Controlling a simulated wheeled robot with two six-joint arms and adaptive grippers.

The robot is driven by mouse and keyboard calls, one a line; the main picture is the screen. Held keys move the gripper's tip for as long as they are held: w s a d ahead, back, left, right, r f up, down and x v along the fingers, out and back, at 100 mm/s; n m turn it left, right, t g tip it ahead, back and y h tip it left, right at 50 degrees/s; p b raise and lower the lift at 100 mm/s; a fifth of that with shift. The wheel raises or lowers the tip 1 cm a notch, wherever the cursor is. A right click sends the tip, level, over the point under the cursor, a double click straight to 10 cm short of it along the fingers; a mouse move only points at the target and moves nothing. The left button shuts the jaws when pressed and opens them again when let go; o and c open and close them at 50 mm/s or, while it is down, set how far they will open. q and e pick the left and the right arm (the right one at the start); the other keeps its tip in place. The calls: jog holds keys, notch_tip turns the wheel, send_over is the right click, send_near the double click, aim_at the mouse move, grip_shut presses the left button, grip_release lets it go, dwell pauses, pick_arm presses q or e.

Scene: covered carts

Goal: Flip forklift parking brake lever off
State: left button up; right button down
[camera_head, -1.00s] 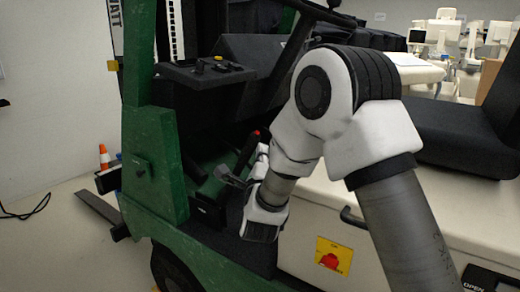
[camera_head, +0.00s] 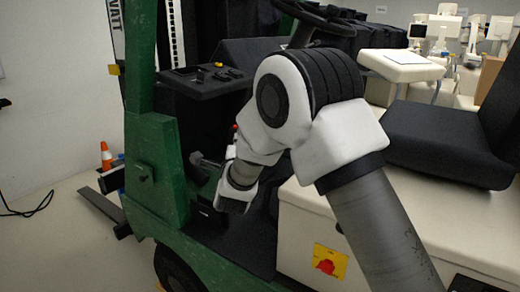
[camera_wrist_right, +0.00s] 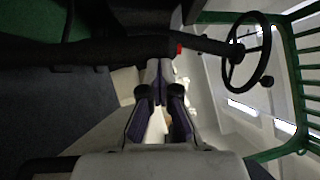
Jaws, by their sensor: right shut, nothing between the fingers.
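My left gripper is not in view.
The green forklift post (camera_head: 155,150) stands left of my gripper. The dashboard (camera_head: 205,80) and steering wheel (camera_head: 315,18) are above and beyond. The black seat (camera_head: 440,140) and cream seat base (camera_head: 305,230) lie to the right. An orange cone (camera_head: 106,155) stands on the floor behind.

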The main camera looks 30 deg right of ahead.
jog(key=w+a+r+n+g+y+p, duration=0.1)
jog(key=w+a+r+n+p, duration=0.2)
jog(key=w+p, duration=0.3)
jog(key=w, duration=0.2)
jog(key=shift+w+a+g, duration=0.3)
jog(key=shift+w, duration=0.05)
jog(key=shift+r, duration=0.15)
